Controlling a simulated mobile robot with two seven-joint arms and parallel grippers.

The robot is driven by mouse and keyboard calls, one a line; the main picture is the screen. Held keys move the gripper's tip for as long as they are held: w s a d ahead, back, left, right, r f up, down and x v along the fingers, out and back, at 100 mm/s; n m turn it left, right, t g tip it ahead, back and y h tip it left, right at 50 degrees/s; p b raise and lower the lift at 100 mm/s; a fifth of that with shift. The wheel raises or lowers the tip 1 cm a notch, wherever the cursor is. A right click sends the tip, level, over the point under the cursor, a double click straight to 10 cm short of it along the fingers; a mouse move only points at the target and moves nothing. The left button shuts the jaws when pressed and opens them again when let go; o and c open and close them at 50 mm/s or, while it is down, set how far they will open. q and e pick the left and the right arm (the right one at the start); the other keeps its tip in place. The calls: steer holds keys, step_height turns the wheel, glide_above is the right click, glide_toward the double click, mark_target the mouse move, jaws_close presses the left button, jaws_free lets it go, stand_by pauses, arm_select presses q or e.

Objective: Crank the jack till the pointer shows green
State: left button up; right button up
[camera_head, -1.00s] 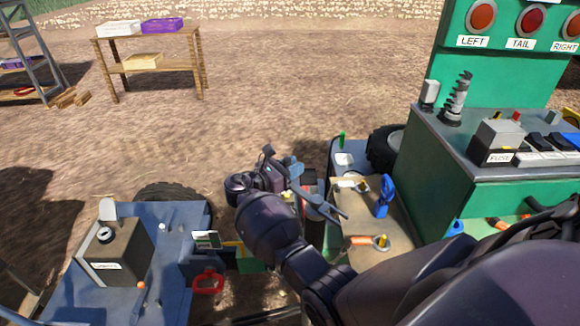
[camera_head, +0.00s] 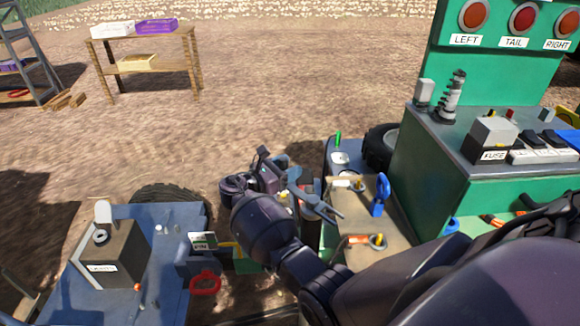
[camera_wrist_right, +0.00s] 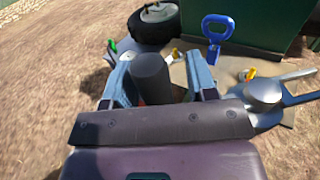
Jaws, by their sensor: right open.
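My right gripper (camera_head: 318,205) reaches over the gap between the two blue and green machine parts. In the right wrist view its two fingers (camera_wrist_right: 160,82) are open, one on each side of a dark upright cylinder (camera_wrist_right: 152,72). It looks like a crank grip, but I cannot tell whether the fingers touch it. In the head view my gripper and arm cover most of this spot. The jack's body and its pointer cannot be made out clearly. My left gripper is not in view.
A blue hook-like handle (camera_head: 379,194) stands on the tan board (camera_head: 360,258) right of the gripper. A red shackle (camera_head: 205,284) hangs at the blue trailer deck (camera_head: 172,245). The green console (camera_head: 480,190) stands at right. A wooden table (camera_head: 147,50) is far back on open ground.

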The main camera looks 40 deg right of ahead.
steer(key=a, duration=1)
steer(key=shift+b, duration=0.45)
steer(key=shift+s, duration=0.1)
